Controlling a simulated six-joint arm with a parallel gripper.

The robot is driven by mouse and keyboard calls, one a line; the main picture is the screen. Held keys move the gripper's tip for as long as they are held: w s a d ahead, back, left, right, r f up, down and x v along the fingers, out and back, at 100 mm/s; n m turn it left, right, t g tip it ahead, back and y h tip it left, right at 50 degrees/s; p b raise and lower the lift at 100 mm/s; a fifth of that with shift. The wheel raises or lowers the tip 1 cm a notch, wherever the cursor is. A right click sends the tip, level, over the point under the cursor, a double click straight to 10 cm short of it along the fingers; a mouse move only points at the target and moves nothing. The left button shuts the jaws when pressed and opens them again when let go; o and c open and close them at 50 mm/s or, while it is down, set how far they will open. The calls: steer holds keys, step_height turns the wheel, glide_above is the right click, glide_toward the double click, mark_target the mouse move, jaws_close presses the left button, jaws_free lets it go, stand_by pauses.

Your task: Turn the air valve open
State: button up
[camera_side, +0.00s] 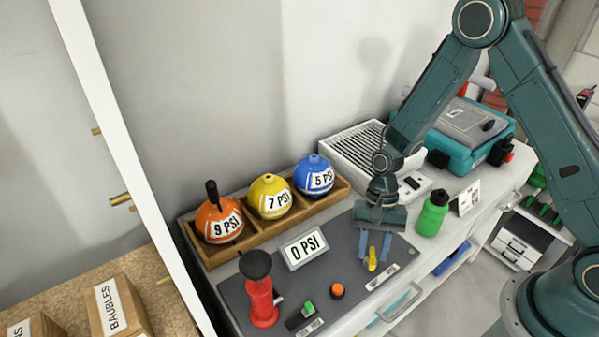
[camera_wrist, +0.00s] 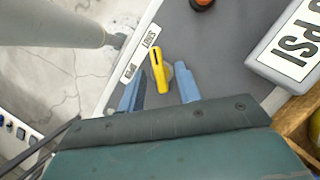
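The air valve has a yellow lever handle (camera_side: 371,261) on the dark grey panel, near its front edge; it also shows in the wrist view (camera_wrist: 159,72). A white label strip (camera_wrist: 140,55) lies beside it, and its narrow end points toward the "SHUT" end of the strip. My gripper (camera_side: 375,253) is over the valve, pointing down. Its two blue fingers are open, one on each side of the yellow handle, with visible gaps in the wrist view (camera_wrist: 160,78). Whether the tips reach panel height is unclear. The gauge sign (camera_side: 304,247) reads 0 PSI.
An orange-black knob (camera_side: 337,291), a green switch (camera_side: 304,313) and a red pump (camera_side: 262,299) share the panel. A wooden tray (camera_side: 262,231) holds orange, yellow and blue balls behind. A green bottle (camera_side: 432,214) stands close right of my gripper.

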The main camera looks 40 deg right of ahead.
jaws_close()
steer(key=shift+n, duration=0.5)
steer(key=n+g+h, duration=0.1)
steer(key=n, duration=0.2)
steer(key=shift+w+a+n, duration=0.1)
steer(key=shift+n, duration=0.2)
steer(key=n+h, duration=0.2)
steer(key=n, duration=0.2)
steer(key=shift+a+n, duration=0.15)
steer(key=shift+n, duration=0.15)
steer(key=n+h, duration=0.2)
steer(key=n, duration=0.2)
steer(key=shift+a, duration=0.1)
steer(key=n+t+h, duration=0.1)
steer(key=n, duration=0.3)
steer(key=shift+a+n, duration=0.1)
steer(key=shift+n, duration=0.2)
